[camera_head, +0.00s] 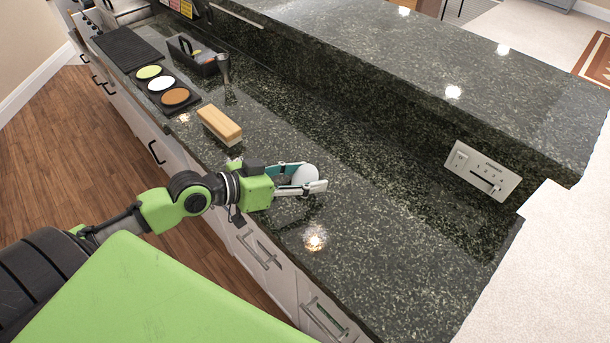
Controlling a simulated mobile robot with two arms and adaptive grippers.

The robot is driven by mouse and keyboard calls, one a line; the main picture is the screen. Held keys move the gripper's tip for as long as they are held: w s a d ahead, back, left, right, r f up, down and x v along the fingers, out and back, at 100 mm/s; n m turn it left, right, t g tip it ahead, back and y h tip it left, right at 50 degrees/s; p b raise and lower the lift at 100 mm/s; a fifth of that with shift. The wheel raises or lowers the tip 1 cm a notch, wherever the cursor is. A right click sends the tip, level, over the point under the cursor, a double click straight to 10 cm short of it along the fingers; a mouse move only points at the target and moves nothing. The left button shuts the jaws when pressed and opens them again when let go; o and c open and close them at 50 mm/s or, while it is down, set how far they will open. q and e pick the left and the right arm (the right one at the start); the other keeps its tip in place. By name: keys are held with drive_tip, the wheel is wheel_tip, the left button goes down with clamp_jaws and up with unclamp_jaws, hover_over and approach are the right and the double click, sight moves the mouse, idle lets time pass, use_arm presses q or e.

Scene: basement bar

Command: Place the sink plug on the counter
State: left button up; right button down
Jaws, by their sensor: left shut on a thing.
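My left gripper (306,182) is over the dark speckled counter (364,240), near its front edge. Its fingers are shut on a round, pale white disc, the sink plug (306,174). The plug is partly hidden by the near finger, and a dark gap with teal shows behind it. The gripper is low over the counter; I cannot tell whether the plug touches the surface. My right gripper does not show.
A wooden block brush (219,124) lies left of the gripper. Beyond it are a dark tray with several coloured discs (175,97), a metal jigger (224,68) and a black caddy (192,54). A raised ledge (420,55) runs behind. The counter to the right is clear.

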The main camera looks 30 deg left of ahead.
use_arm(q)
drive_tip(key=shift+f, duration=0.2)
drive_tip(key=o, duration=1.2)
drive_tip(key=shift+r, duration=0.15)
